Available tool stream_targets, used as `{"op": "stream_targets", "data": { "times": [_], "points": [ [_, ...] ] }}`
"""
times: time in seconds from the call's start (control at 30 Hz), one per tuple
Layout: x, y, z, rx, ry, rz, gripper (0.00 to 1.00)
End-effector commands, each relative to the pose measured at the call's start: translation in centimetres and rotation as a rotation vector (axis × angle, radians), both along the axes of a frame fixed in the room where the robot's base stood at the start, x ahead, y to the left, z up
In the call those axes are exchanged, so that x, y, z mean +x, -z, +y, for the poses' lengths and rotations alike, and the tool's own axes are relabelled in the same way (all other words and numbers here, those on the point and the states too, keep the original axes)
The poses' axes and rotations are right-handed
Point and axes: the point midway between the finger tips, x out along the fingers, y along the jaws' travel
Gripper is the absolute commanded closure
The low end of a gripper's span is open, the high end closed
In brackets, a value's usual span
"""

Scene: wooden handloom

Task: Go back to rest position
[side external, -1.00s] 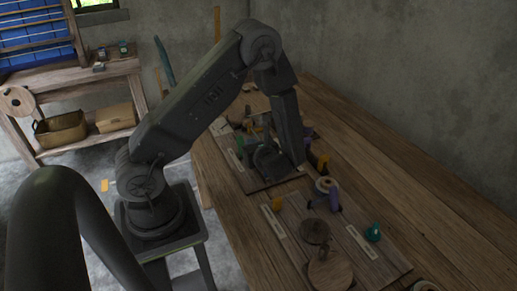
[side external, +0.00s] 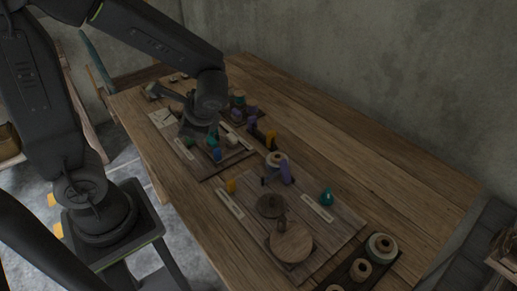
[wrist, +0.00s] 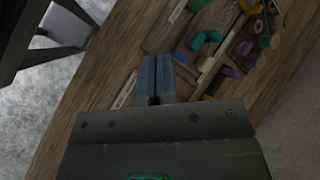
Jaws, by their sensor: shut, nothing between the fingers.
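My gripper shows in the wrist view (wrist: 157,65) with its two blue-grey fingers together and nothing between them. In the side external view, my wrist hangs over the far-left end of the table, by the far board (side external: 228,160); the fingertips are hard to make out there. Small green, blue and white pieces lie on that board. In the wrist view a green piece (wrist: 205,40) lies to the right of the fingers.
A dark tray with spools (side external: 381,246) stands at the near right. The table's right side is clear.

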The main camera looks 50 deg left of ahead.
Motion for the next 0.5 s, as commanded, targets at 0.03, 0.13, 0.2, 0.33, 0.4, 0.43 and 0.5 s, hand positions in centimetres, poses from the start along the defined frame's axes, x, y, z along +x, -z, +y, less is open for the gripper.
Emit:
{"op": "stream_targets", "data": {
  "times": [0.03, 0.13, 0.2, 0.33, 0.4, 0.43, 0.5],
  "points": [
    [-0.5, -1.1, -0.8, -0.064, -0.054, -0.086, 1.00],
    [-1.4, -3.0, -2.7, -0.201, -0.163, -0.245, 1.00],
    [-1.9, -4.3, -4.1, -0.299, -0.235, -0.356, 1.00],
    [-2.7, -6.9, -6.4, -0.478, -0.351, -0.547, 1.00],
    [-3.1, -8.2, -7.4, -0.562, -0.401, -0.632, 1.00],
    [-3.2, -8.6, -7.7, -0.595, -0.418, -0.663, 1.00],
    [-3.5, -9.5, -8.4, -0.657, -0.453, -0.721, 1.00]
  ]
}}
